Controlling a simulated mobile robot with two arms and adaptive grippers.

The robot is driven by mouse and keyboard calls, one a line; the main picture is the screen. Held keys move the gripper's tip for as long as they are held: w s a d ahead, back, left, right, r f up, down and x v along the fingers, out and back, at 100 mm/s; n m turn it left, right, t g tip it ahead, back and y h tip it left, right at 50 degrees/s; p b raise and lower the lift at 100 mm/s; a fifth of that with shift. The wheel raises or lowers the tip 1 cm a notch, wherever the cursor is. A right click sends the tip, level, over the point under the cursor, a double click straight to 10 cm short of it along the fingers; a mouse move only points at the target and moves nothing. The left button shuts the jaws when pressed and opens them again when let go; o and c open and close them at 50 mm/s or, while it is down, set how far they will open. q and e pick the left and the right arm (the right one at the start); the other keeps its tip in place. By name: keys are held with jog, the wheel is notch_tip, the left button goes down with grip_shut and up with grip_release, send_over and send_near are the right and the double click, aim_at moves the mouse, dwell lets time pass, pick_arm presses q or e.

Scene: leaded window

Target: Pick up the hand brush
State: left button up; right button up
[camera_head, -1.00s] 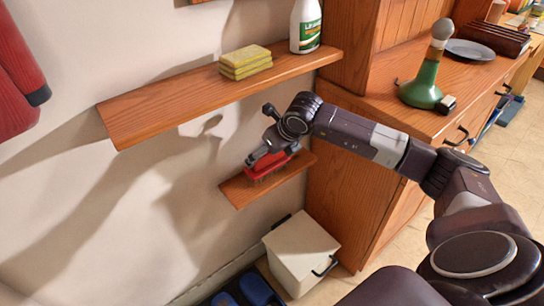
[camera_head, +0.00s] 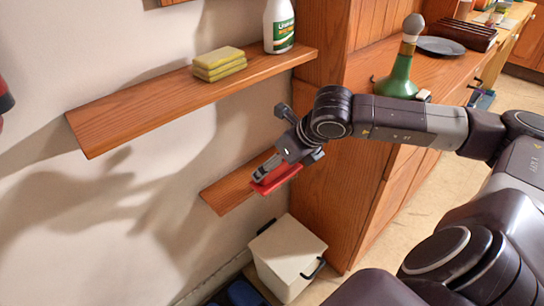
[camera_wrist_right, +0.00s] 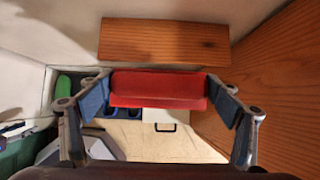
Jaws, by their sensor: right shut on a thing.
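The hand brush (camera_head: 279,179) is red. In the head view it hangs under my right gripper (camera_head: 268,171), in front of the small lower wooden shelf (camera_head: 230,190). In the right wrist view, the red brush (camera_wrist_right: 158,84) lies crosswise between the blue pads of my right gripper (camera_wrist_right: 160,98), which is shut on it. A strip of the wooden shelf (camera_wrist_right: 163,38) shows beyond the brush, apart from it in that view. The bristles are not clearly visible now. My left gripper is not in view.
The long upper shelf (camera_head: 150,105) holds yellow sponges (camera_head: 219,63) and a white bottle (camera_head: 279,25). The wooden cabinet (camera_head: 345,185) stands close on the right, with a green bottle (camera_head: 400,75) on top. A white bin (camera_head: 288,255) stands below on the floor.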

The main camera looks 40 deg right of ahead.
aim_at(282, 176)
jog(key=s, duration=0.2)
jog(key=s+b, duration=0.1)
jog(key=s, duration=0.1)
jog(key=shift+d, duration=0.25)
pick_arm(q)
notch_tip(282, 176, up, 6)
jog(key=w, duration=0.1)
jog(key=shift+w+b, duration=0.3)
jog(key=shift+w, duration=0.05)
pick_arm(e)
jog(key=shift+s+d, duration=0.1)
jog(key=shift+s, duration=1.7)
